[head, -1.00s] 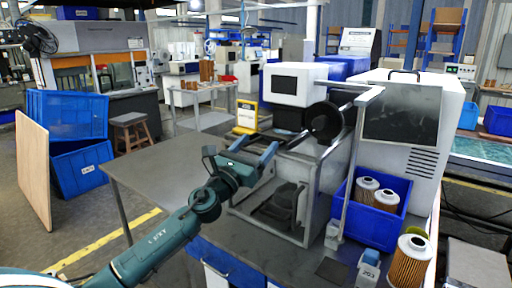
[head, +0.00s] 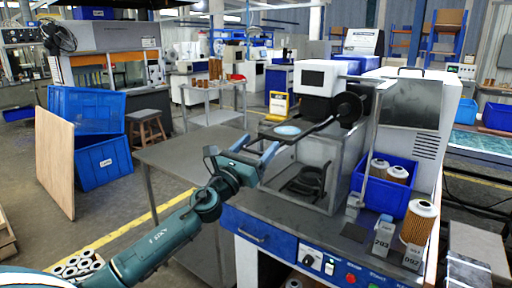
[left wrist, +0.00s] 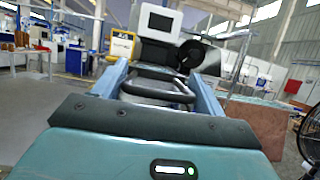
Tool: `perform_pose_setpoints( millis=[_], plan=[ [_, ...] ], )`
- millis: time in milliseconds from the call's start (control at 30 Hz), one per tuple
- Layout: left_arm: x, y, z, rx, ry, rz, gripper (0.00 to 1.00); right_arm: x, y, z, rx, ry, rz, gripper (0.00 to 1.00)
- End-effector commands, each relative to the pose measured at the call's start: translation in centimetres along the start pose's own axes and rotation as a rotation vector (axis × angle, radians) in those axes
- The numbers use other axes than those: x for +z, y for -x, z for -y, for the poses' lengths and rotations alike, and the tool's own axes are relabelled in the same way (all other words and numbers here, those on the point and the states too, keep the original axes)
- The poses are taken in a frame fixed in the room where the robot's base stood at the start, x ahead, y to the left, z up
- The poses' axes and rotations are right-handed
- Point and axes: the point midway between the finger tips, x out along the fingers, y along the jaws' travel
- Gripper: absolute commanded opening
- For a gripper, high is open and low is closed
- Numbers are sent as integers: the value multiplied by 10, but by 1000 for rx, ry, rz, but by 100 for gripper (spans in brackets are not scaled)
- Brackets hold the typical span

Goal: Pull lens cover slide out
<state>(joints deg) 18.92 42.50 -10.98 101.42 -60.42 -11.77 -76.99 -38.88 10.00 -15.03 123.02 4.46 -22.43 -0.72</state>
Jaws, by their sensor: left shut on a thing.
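My left gripper (head: 262,150) is at the upper left of the grey metal box (head: 345,172) on the bench. Its blue fingers are shut on a dark handle, which shows between the fingers in the left wrist view (left wrist: 160,88). I take this handle to be the lens cover slide's; its far end is hard to make out. A light blue disc (head: 288,130), perhaps the lens, shows at the top of the box, just beyond the fingers. A black round disc (head: 348,108) stands behind it and also shows in the wrist view (left wrist: 190,57). My right gripper is out of view.
A blue bin (head: 385,202) with two filter cartridges and another cartridge (head: 419,222) stand to the right of the box. Small numbered blocks (head: 383,232) stand near the bench front. The grey table (head: 185,155) to the left has a clear top.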

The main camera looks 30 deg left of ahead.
Motion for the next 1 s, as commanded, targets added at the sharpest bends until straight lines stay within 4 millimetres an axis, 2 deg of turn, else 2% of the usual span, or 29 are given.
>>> perform_pose_setpoints(
  millis=[300, 333, 433, 767, 867, 1000],
  plan=[
    [2, -1, -3, 9, -4, 5, 30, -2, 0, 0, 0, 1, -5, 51],
    [2, -1, -3, 9, -4, 5, 73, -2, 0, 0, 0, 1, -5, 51],
    [2, -1, -3, 8, -3, 4, 80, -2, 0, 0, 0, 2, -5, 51],
    [0, 5, -1, 3, -2, 2, 80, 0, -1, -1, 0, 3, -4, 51],
    [-1, 16, -1, 3, -3, 0, 80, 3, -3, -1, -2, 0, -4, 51],
    [-3, 42, -1, 2, -3, -2, 80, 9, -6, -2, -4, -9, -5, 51]
  ],
)
